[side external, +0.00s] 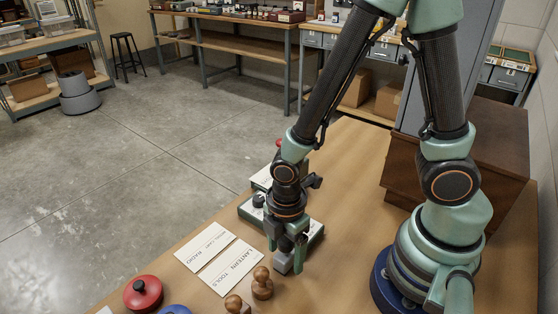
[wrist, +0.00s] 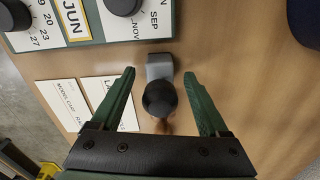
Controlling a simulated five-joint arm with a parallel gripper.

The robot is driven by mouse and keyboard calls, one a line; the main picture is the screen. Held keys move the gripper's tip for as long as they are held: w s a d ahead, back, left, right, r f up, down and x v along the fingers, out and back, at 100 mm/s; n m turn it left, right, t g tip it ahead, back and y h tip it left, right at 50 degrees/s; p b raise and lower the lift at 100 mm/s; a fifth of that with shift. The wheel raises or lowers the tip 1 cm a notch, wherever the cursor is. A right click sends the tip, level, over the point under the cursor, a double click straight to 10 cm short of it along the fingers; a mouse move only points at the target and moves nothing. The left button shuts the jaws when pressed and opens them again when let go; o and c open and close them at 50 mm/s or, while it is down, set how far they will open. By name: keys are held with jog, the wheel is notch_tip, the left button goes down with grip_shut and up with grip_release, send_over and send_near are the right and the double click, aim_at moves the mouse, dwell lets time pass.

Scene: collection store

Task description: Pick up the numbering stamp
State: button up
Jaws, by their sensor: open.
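The numbering stamp, a grey block with a dark round knob, stands on the wooden table. In the wrist view the stamp (wrist: 160,67) lies between the two green fingers of my gripper (wrist: 160,75), its knob nearer the camera. The fingers are spread, with a gap on each side of it. In the side view my gripper (side external: 287,250) points down over the table, and the stamp's grey base (side external: 283,266) shows low at the fingers. The rest of the stamp is hidden there by the fingers.
Two wooden knobbed stamps (side external: 262,284) stand close in front. Printed cards (side external: 230,267) lie to the left. A green-edged calendar box (side external: 316,231) with dials is just behind. A red round object (side external: 143,293) and a blue one (side external: 174,310) sit front left.

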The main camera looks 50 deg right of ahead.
grip_shut()
jog(key=shift+r, duration=0.15)
notch_tip(320, 180, up, 20)
dwell(0.7)
